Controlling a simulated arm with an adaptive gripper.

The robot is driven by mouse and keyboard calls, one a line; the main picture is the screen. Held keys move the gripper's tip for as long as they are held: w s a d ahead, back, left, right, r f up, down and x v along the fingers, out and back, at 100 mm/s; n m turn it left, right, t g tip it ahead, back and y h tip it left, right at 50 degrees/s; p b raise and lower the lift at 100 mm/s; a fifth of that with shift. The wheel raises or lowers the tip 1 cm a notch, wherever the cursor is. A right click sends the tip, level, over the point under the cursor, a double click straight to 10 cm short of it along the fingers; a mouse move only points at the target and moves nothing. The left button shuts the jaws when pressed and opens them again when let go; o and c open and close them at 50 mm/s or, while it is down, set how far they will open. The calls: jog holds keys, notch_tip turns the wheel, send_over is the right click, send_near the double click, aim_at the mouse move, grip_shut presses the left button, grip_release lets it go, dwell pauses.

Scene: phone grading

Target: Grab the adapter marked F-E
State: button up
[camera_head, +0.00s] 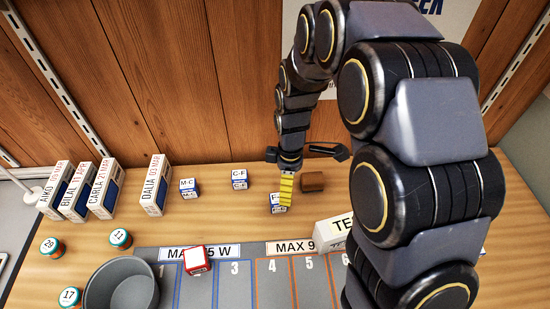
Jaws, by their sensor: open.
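A small white and blue adapter cube (275,201) stands on the wooden table, right of centre. Its label begins with F; the rest is hidden behind my gripper. My gripper (284,202) points down with its yellow finger part directly in front of or over this cube. It is open; whether a finger touches the cube cannot be told. Two similar cubes stand to the left: one marked C-E (239,180) and one marked M-C (189,188).
A grey bowl (122,288), labelled boxes (153,186) and round numbered jars (121,239) stand left. A white box (336,231) stands right.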

aim_at(278, 198)
jog(key=w+f+n, duration=0.1)
jog(key=f, duration=0.1)
jog(key=w+a+f+n, duration=0.1)
jog(key=f, duration=0.1)
jog(key=w+f+n, duration=0.1)
jog(key=f+n, duration=0.1)
jog(key=f, duration=0.1)
jog(key=shift+w+a, duration=0.25)
jog(key=shift+w, duration=0.05)
jog(key=shift+w+a+f, duration=0.1)
jog(key=shift+a+f, duration=0.05)
jog(key=shift+f, duration=3.8)
jog(key=c, duration=1.2)
